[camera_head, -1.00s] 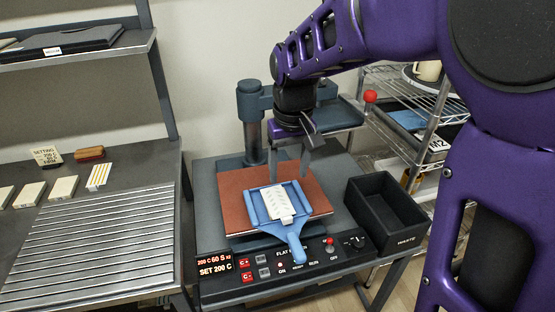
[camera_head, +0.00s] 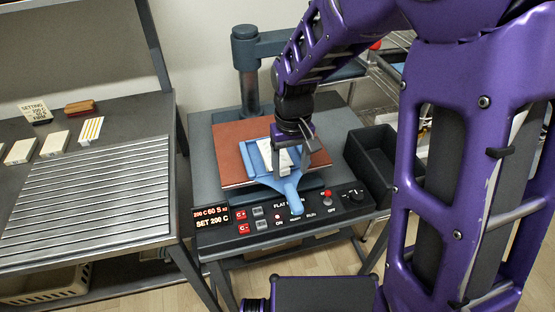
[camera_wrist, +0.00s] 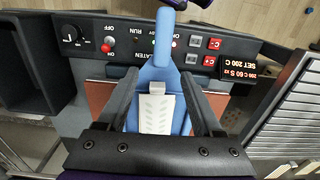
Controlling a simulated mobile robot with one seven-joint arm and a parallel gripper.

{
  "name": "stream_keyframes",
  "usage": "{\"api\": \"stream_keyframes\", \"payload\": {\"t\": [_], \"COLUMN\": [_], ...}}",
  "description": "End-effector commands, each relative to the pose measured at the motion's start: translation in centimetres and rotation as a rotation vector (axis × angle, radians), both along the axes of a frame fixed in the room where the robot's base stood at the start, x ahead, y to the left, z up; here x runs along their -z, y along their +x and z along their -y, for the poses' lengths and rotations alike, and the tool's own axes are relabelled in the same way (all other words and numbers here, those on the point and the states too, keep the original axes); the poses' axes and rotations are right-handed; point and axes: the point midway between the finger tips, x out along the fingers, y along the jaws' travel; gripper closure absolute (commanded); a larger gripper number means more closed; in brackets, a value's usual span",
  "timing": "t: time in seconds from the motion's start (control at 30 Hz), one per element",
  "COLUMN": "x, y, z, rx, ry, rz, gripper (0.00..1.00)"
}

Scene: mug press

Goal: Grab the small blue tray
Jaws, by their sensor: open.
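The small blue tray (camera_head: 256,162) lies on the reddish-brown plate (camera_head: 233,135) of the press, its handle (camera_head: 290,192) pointing to the front over the control panel. A white patterned piece (camera_wrist: 157,108) with a grey clip-like end lies on the tray. My gripper (camera_head: 291,168) is open above the tray and covers part of it in the head view. In the wrist view its two fingers (camera_wrist: 158,82) stand on either side of the tray, near the handle's root. I cannot tell whether they touch it.
The press panel (camera_head: 290,211) with knobs and switches lies in front. A black waste bin (camera_head: 375,160) stands at the right. A ridged metal rack (camera_head: 95,180) and several white blocks (camera_head: 55,143) are on the left table. The press column (camera_head: 248,80) rises behind.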

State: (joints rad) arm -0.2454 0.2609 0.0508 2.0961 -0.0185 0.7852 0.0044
Motion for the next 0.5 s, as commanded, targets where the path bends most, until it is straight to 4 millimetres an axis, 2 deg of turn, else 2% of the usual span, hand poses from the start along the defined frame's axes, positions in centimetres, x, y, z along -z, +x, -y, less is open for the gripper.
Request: {"api": "stream_keyframes", "payload": {"t": [0.3,0.5], "x": [4.2,5.3], "y": [-0.3,-0.3], "z": [-0.1,-0.1], "rx": [-0.001,-0.001], "ry": [-0.001,0.000], "rz": [-0.004,0.000], "gripper": [0.32,0.32]}}
